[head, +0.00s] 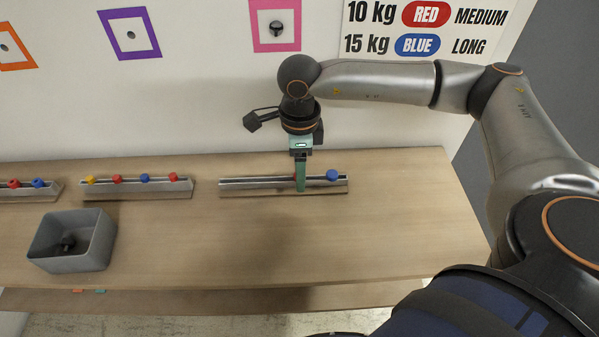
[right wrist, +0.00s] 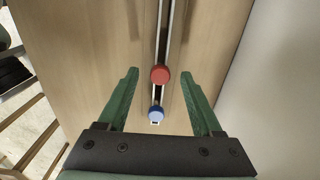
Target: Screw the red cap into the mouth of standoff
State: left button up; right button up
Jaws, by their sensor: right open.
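My right gripper (head: 300,186) points down over the right-hand rail on the bench, with its fingers open. In the right wrist view, the red cap (right wrist: 160,74) sits on the rail between the spread fingertips (right wrist: 159,72), with a gap to each side. In the head view the fingers almost fully hide this cap. A blue cap (head: 332,175) is on the same rail to the right; it also shows in the right wrist view (right wrist: 156,115). On the wall, a dark standoff (head: 276,28) sticks out inside a pink frame. My left gripper is not in view.
A middle rail (head: 120,189) carries yellow, red and blue caps; another rail (head: 28,192) stands at far left. A grey bin (head: 72,243) holds a dark part. Purple (head: 131,35) and orange (head: 12,46) frames hang on the wall. The bench front right is clear.

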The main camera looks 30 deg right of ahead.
jog(key=shift+f, duration=0.25)
grip_shut()
dwell(0.3)
